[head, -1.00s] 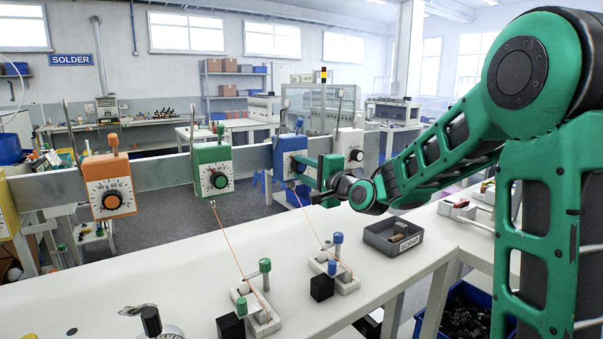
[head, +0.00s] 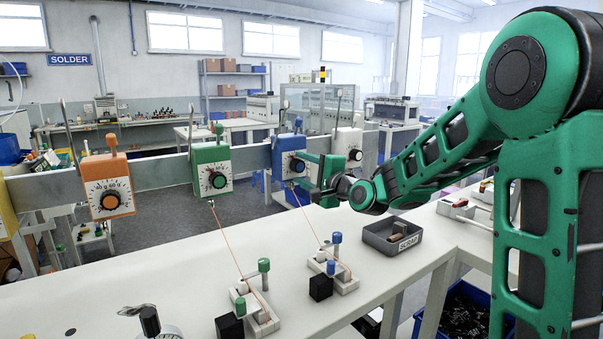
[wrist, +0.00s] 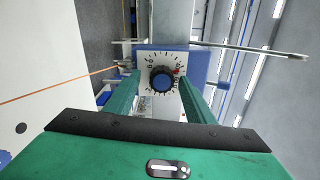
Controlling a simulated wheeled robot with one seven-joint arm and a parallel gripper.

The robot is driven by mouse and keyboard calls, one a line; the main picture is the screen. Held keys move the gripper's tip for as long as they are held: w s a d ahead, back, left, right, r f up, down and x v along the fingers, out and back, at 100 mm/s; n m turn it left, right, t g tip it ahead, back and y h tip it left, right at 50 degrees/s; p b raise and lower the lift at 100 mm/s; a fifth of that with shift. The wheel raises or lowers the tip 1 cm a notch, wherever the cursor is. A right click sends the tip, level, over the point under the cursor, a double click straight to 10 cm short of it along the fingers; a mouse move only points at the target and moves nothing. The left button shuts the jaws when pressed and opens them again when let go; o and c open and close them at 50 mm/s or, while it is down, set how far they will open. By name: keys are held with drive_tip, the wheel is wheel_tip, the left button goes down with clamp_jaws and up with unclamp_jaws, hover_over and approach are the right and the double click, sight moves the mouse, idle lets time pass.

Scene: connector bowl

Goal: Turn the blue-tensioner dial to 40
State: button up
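The blue tensioner (head: 284,158) hangs on the grey rail, with its dial facing the bench. In the wrist view, its white dial plate (wrist: 148,60) carries black marks and a dark knob with a blue cap (wrist: 163,82). A red mark shows at the upper right of the knob; the numbers are too small to read surely. My gripper (wrist: 160,84) is open, with one green finger on each side of the knob and a visible gap to it. In the head view my gripper (head: 306,166) reaches the tensioner from the right and partly covers its front.
An orange tensioner (head: 107,170), a green tensioner (head: 211,160) and a white tensioner (head: 347,140) share the rail. Thin orange wires run down to clamp blocks on the white bench (head: 200,270). A grey scrap tray (head: 378,240) stands below my arm.

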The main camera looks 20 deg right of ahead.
drive_tip(key=v, duration=1)
drive_tip(key=shift+s, duration=0.3)
drive_tip(key=w+a+n, duration=0.1)
drive_tip(key=w+n, duration=0.2)
drive_tip(key=n, duration=0.2)
drive_tip(key=w+a+n, duration=0.1)
drive_tip(key=w+n, duration=0.3)
drive_tip(key=n, duration=0.2)
drive_tip(key=w+a+n, duration=0.1)
drive_tip(key=w+n, duration=0.2)
drive_tip(key=n, duration=0.3)
drive_tip(key=shift+w+a+r, duration=0.15)
drive_tip(key=shift+w, duration=0.25)
drive_tip(key=c, duration=1.1)
